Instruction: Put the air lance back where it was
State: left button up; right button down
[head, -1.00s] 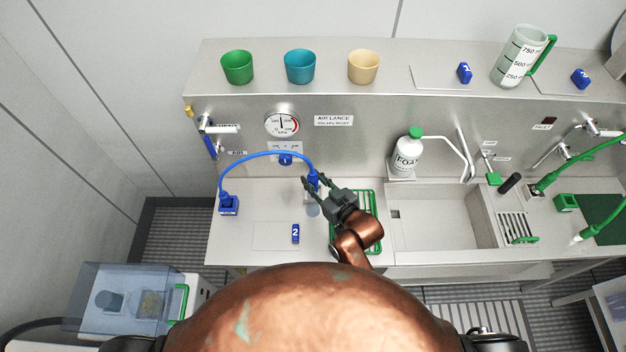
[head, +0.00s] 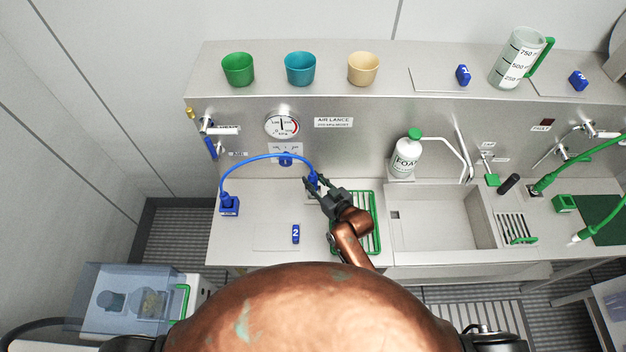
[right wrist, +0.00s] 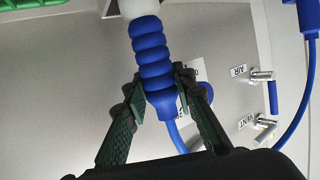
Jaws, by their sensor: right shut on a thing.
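The air lance has a blue ribbed grip (right wrist: 150,50) with a white end at the top of the right wrist view. In the head view the lance (head: 312,178) is partly hidden by my right gripper (head: 315,186). In the right wrist view the fingers of my right gripper (right wrist: 158,82) close on both sides of the lower grip. A blue hose (head: 262,157) arches from the lance left to a blue block (head: 229,206) on the counter. Whether the lance touches anything below is unclear. My left gripper is not in view.
A green rack (head: 372,222) lies beside my right gripper. A blue block marked 2 (head: 296,234) stands on the counter. A foam bottle (head: 405,156) and a sink (head: 435,218) are to the right. A gauge (head: 282,126) and AIR LANCE label (head: 333,122) are on the back panel.

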jog(key=c, duration=1.6)
grip_release()
jog(key=shift+f, duration=0.1)
jog(key=v, duration=1.2)
jog(key=shift+b, duration=0.35)
